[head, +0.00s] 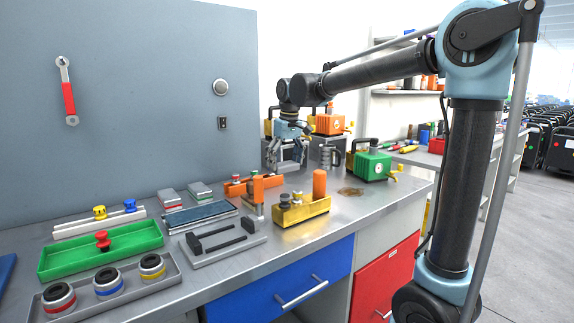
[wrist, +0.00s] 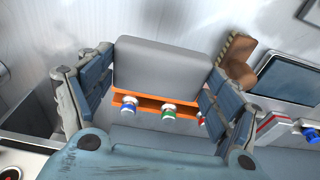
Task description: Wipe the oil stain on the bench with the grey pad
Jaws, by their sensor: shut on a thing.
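My gripper (head: 286,150) is above the back of the steel bench (head: 222,252). In the wrist view its two fingers (wrist: 158,82) are shut on the grey pad (wrist: 162,65), one on each side. The pad is held clear of the view's foreground knobs; I cannot tell its exact height over the bench. The oil stain (head: 351,192) is a brown patch on the bench top, to the right of my gripper and just left of the green pump. The stain does not show in the wrist view.
The green pump (head: 372,166) stands right of the stain. A yellow fixture with an orange cylinder (head: 302,207) stands in front-left of it. An orange bar with knobs (wrist: 150,104) lies beyond the pad in the wrist view. Trays, including a green one (head: 100,252), fill the left.

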